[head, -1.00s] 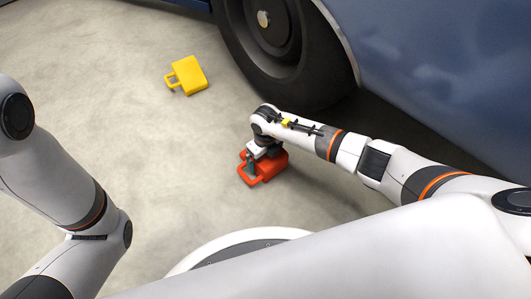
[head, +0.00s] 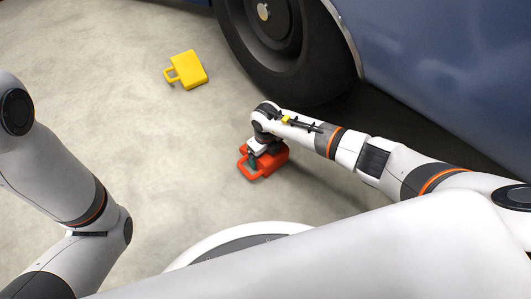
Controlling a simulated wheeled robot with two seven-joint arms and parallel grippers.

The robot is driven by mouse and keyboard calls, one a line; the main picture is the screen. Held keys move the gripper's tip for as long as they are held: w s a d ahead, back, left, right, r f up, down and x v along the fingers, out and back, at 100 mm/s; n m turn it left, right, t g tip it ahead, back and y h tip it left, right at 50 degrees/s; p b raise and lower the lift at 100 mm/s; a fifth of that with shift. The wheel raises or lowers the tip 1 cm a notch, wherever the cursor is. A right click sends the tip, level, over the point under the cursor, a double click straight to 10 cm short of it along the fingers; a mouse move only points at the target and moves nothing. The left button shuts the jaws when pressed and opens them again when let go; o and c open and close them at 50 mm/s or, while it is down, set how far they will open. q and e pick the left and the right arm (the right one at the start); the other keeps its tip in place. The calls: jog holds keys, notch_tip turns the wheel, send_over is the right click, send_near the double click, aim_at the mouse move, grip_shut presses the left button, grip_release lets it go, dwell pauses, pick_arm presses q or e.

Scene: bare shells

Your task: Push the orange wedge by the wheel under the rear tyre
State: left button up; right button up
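The orange wedge (head: 267,165), red-orange with a loop handle at its left end, lies on the floor below the tyre in the picture. The dark rear tyre (head: 300,75) stands on the floor under the blue car body, with a gap between it and the wedge. My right gripper (head: 254,160) points down at the wedge's handle end, and the wrist covers part of the wedge. I cannot see whether its fingers are open or shut. My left arm is at the left edge; its gripper is out of view.
A yellow wedge with a handle (head: 187,70) lies on the floor left of the tyre. The blue car body (head: 440,70) fills the upper right, low over my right arm. The concrete floor (head: 170,150) at left and middle is clear.

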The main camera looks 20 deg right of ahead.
jog(key=shift+w+d+b, duration=0.15)
jog(key=shift+w+d, duration=0.15)
jog(key=shift+d, duration=0.45)
jog(key=shift+w+d+b, duration=0.15)
jog(key=shift+w+d, duration=0.2)
jog(key=shift+d, duration=0.35)
jog(key=shift+w+d+b, duration=0.15)
jog(key=shift+w+d, duration=0.15)
jog(key=shift+d, duration=0.45)
jog(key=shift+w+d+b, duration=0.25)
jog(key=shift+w+d, duration=0.05)
jog(key=shift+d, duration=0.4)
jog(key=shift+w+d+b, duration=0.2)
jog(key=shift+w+d, duration=0.1)
jog(key=shift+d, duration=0.35)
jog(key=shift+w+d+b, duration=0.25)
jog(key=shift+w+d, duration=0.05)
jog(key=shift+d, duration=0.4)
jog(key=o, duration=1.1)
